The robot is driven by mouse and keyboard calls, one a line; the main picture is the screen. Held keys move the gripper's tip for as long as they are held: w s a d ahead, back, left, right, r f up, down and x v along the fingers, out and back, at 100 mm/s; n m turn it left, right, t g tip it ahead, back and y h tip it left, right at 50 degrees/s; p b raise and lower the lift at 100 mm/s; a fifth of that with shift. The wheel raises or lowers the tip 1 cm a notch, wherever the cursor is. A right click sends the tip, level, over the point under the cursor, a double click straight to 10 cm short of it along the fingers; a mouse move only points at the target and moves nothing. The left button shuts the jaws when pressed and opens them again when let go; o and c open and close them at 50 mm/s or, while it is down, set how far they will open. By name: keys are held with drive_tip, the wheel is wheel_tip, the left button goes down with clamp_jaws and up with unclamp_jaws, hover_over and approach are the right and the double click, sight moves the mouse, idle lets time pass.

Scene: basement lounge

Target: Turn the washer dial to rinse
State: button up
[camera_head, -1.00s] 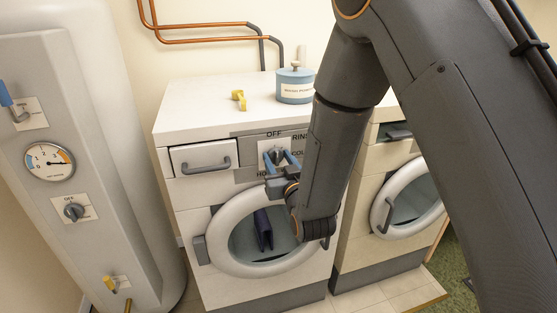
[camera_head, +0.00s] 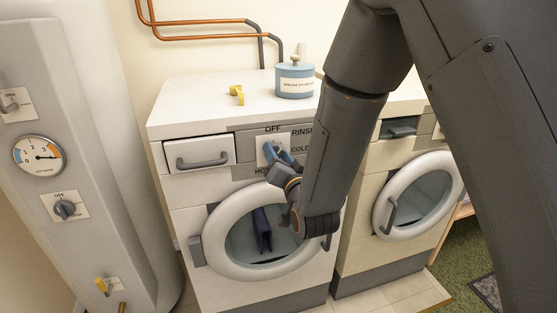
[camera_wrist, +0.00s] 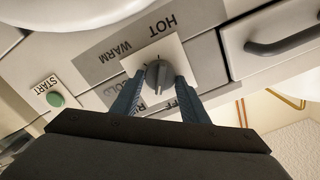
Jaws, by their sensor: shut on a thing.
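The washer (camera_head: 190,215) is white, with a grey label panel on its upper front. Its dial (camera_head: 268,149) sits on a pale square plate, with OFF above, RINSE at upper right and COLD at right. My gripper (camera_head: 276,153) is shut on the dial and partly hides it in the head view. In the upside-down wrist view, my gripper's blue fingers (camera_wrist: 163,84) lie on both sides of the grey dial (camera_wrist: 158,72). HOT and WARM read clearly there; the fingers partly cover COLD, RINSE and OFF. I cannot tell which label the dial points to.
A green START button (camera_wrist: 56,99) is beside the dial panel. The washer's drawer (camera_head: 200,154) and round door (camera_head: 214,243) are closed. A blue canister (camera_head: 296,80) and a yellow object (camera_head: 237,94) stand on top. A cream machine (camera_head: 365,225) is at right, a tank (camera_head: 120,180) at left.

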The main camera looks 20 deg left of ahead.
drive_tip(key=shift+m+b, duration=0.65)
drive_tip(key=shift+m, duration=0.65)
drive_tip(key=shift+d+m, duration=0.1)
drive_tip(key=shift+m, duration=0.2)
drive_tip(key=o, duration=1)
drive_tip(key=shift+w, duration=0.1)
drive_tip(key=b+v, duration=0.1)
drive_tip(key=v, duration=0.6)
drive_tip(key=shift+s+d+b, duration=0.2)
drive_tip(key=shift+s+b, duration=0.1)
drive_tip(key=shift+s, duration=0.05)
